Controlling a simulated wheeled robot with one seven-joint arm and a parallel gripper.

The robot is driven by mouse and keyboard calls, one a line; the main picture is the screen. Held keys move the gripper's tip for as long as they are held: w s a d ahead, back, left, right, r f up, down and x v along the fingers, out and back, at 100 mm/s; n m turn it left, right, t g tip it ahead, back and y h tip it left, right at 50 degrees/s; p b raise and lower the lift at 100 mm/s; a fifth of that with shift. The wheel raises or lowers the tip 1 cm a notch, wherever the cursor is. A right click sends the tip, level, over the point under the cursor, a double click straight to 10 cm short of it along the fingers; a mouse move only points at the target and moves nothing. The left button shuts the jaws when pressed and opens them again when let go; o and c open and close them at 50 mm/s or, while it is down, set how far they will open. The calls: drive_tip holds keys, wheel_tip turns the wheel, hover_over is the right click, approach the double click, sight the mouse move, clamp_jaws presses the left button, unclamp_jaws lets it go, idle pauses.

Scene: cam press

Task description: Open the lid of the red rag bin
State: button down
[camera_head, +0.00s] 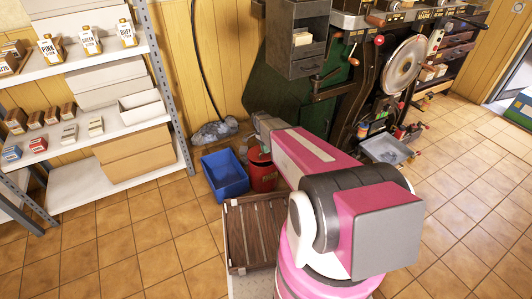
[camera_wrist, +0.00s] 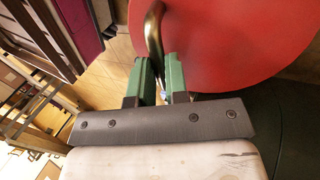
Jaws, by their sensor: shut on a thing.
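The red rag bin (camera_head: 264,180) stands on the tiled floor behind my arm in the head view, partly hidden by it. In the wrist view its round red lid (camera_wrist: 235,40) fills the upper right. A curved brass handle (camera_wrist: 153,28) shows at the lid's left edge. My gripper (camera_wrist: 161,62) has its two green fingers on either side of the handle's lower end and is shut on it. The fingertips are partly hidden by the handle and lid. I cannot tell how far the lid is raised.
A blue bin (camera_head: 225,176) stands just left of the red bin. A slatted wooden crate (camera_head: 250,235) is in front. The dark press (camera_head: 345,95) stands behind and right, with a grey tray (camera_head: 386,149). Shelves (camera_head: 100,60) are at left; floor at lower left is free.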

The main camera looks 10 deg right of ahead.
drive_tip(key=w+a+r, duration=0.2)
drive_tip(key=w+a, duration=0.1)
drive_tip(key=w, duration=0.6)
drive_tip(key=w+a+r, duration=0.2)
drive_tip(key=w+a, duration=0.1)
drive_tip(key=w, duration=0.7)
drive_tip(key=shift+w+r+g, duration=0.15)
drive_tip(key=shift+r+g, duration=0.15)
drive_tip(key=shift+r, duration=0.05)
drive_tip(key=shift+w+a, duration=0.2)
drive_tip(key=shift+w, duration=0.05)
drive_tip(key=c, duration=1.2)
unclamp_jaws()
drive_tip(key=shift+f, duration=0.1)
drive_tip(key=shift+s+d, duration=0.1)
drive_tip(key=shift+s, duration=0.1)
